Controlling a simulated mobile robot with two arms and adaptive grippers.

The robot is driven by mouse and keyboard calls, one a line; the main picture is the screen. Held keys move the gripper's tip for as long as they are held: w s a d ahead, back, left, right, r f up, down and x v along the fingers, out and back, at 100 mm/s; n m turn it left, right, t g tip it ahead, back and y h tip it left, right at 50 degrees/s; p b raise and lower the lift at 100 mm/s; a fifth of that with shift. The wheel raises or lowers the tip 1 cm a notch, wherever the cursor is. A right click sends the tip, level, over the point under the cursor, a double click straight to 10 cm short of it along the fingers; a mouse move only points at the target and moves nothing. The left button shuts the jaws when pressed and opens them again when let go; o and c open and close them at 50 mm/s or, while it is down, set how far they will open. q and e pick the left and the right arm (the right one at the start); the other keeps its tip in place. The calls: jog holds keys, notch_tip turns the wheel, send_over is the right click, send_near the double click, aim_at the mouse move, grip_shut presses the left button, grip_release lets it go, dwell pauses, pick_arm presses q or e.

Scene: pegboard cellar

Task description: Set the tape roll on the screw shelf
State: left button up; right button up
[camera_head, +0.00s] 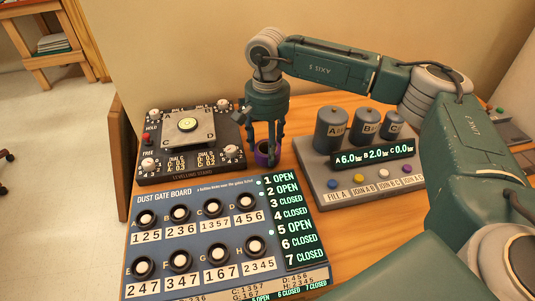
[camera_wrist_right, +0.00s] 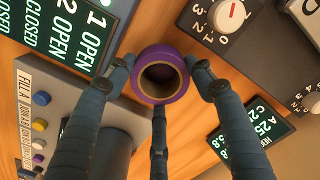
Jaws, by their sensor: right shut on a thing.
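The tape roll is a purple ring with a tan core. It shows in the head view (camera_head: 263,158) beside the right end of the levelling stand, and in the wrist view (camera_wrist_right: 161,98) with its hole facing the camera. My right gripper (camera_head: 265,147) points down from above, its several fingers closed around the roll; they also show in the wrist view (camera_wrist_right: 160,82). Whether the roll touches the table or hangs just above it, I cannot tell. I cannot make out a screw shelf in either view. My left gripper is not in view.
The levelling stand (camera_head: 190,167) is left of the roll. The dust gate board (camera_head: 190,222) lies in front. A console with grey cylinders (camera_head: 355,186) stands right. Bare wooden tabletop (camera_head: 292,128) shows between them. A wooden stand (camera_head: 60,59) with books is on the floor far left.

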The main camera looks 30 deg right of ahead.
jog(key=shift+f, duration=0.7)
jog(key=shift+f, duration=0.1)
jog(key=o, duration=1.2)
